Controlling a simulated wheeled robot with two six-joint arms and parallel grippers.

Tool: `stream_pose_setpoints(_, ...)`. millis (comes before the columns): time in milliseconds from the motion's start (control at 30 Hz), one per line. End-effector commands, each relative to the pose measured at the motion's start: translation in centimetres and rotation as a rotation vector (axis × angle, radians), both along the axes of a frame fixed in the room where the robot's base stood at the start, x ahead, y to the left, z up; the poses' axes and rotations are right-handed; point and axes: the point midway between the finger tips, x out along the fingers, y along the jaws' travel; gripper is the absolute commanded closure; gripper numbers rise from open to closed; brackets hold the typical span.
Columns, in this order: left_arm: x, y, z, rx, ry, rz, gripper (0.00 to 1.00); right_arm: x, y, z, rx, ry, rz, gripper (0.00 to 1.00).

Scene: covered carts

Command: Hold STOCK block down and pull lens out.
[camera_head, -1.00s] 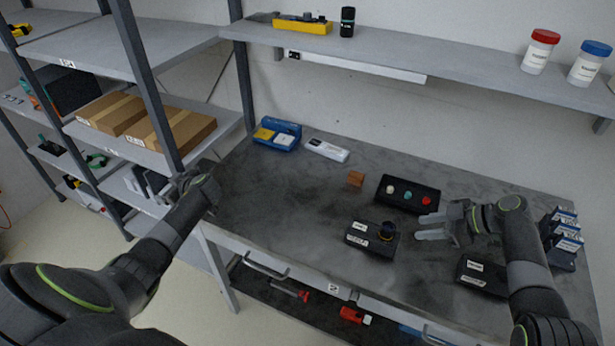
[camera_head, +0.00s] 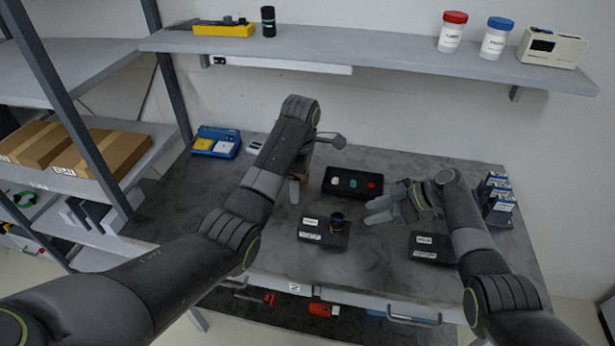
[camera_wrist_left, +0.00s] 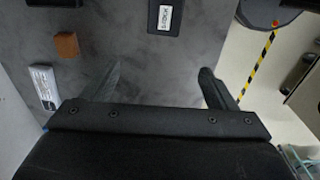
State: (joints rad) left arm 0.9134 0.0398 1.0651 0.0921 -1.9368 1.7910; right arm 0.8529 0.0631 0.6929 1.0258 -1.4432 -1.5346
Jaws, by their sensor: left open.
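The STOCK block (camera_head: 312,234) is a low black box with white labels on the table. It also shows in the left wrist view (camera_wrist_left: 165,17), where its label reads STOCK. The lens (camera_head: 337,222), a dark cylinder with a yellowish ring, stands upright in the block's right part. My left gripper (camera_head: 315,165) is open and empty above the table, behind and left of the block; its two spread fingers show in the left wrist view (camera_wrist_left: 158,88). My right gripper (camera_head: 371,210) is open and empty, right of the lens and apart from it.
A black panel with coloured buttons (camera_head: 352,182) lies behind the block. A second labelled black box (camera_head: 432,248) lies front right. A wooden cube (camera_wrist_left: 66,44) and a white box (camera_wrist_left: 45,88) are near my left gripper. Dark bins (camera_head: 498,200) stand at the right edge.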

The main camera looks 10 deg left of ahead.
Motion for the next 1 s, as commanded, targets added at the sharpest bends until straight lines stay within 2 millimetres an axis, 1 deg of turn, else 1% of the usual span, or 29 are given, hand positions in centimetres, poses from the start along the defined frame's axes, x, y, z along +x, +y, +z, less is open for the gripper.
stream_pose_setpoints(33, 0.0, -0.9, 0.6, -0.012, 0.005, -0.011, 0.2, 0.0, 0.0, 0.0, 0.0, 0.0, 0.0, 0.64)
stream_pose_setpoints(100, -0.2, -1.7, 0.9, -0.025, 0.012, -0.021, 0.2, 0.0, 0.0, 0.0, 0.0, 0.0, 0.0, 0.64)
stream_pose_setpoints(167, -0.2, -2.1, 0.9, -0.031, 0.016, -0.026, 0.2, 0.0, 0.0, 0.0, 0.0, 0.0, 0.0, 0.64)
stream_pose_setpoints(267, -0.3, -2.2, 0.1, -0.033, 0.02, -0.027, 0.2, 0.0, 0.0, 0.0, 0.0, 0.0, 0.0, 0.64)
stream_pose_setpoints(367, -0.3, -2.1, -1.4, -0.032, 0.02, -0.027, 0.2, 0.0, 0.0, 0.0, 0.0, 0.0, 0.0, 0.64)
stream_pose_setpoints(800, -0.3, -2.1, -10.1, -0.031, 0.021, -0.026, 0.2, 0.0, 0.0, 0.0, 0.0, 0.0, 0.0, 0.64)
stream_pose_setpoints(1000, -0.3, -2.1, -13.2, -0.03, 0.019, -0.027, 0.2, 0.0, 0.0, 0.0, 0.0, 0.0, 0.0, 0.64)
